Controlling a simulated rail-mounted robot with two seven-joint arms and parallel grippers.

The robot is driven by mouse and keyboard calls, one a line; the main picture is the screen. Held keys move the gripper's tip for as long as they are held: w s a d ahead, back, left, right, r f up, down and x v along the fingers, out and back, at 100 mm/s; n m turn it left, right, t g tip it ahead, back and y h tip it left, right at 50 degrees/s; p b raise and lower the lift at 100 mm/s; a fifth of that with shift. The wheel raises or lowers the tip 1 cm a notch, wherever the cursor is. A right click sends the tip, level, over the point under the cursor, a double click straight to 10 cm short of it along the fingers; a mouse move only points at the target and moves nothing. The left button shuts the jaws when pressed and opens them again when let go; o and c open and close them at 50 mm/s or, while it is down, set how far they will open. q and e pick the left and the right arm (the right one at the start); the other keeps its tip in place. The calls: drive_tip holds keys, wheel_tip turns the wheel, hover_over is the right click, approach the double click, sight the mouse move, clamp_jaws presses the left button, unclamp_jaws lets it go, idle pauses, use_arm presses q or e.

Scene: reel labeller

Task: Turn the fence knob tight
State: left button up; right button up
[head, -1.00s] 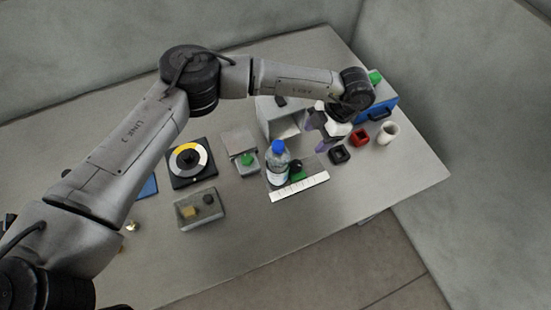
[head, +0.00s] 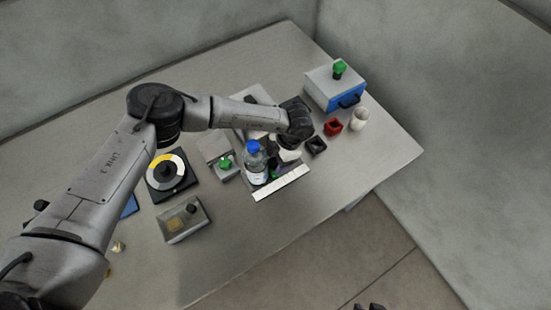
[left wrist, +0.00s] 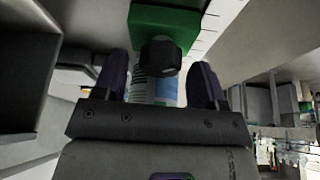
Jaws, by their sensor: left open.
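The fence knob (left wrist: 160,57) is black and sits on a green block (left wrist: 165,20) in the left wrist view. My left gripper (left wrist: 160,82) is open, with one finger on each side of the knob and the knob just beyond or between the tips; contact cannot be told. In the head view the green block (head: 274,174) shows only in part beside a white scale strip (head: 281,183). There my left gripper (head: 279,155) is over it, and the wrist and bottle hide the knob. Two dark tips at the bottom edge may be my right gripper (head: 369,306).
A blue-capped bottle (head: 256,165) stands close to the left of my left gripper. A black holder (head: 316,146), red holder (head: 333,127), white cup (head: 359,119) and blue-fronted box (head: 335,88) lie to the right. A dial (head: 167,172) sits left. The front right table is clear.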

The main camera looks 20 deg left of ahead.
use_arm(q)
drive_tip(key=shift+s+f, duration=0.1)
drive_tip(key=shift+f, duration=0.1)
drive_tip(key=shift+c, duration=0.3)
drive_tip(key=c, duration=0.9)
drive_tip(key=shift+o, duration=0.2)
drive_tip(key=shift+m+b, duration=0.3)
drive_tip(key=shift+m, duration=0.5)
drive_tip(key=o, duration=0.9)
drive_tip(key=v, duration=1.3)
drive_tip(key=shift+s+d+r, duration=0.1)
drive_tip(key=shift+d+r, duration=0.25)
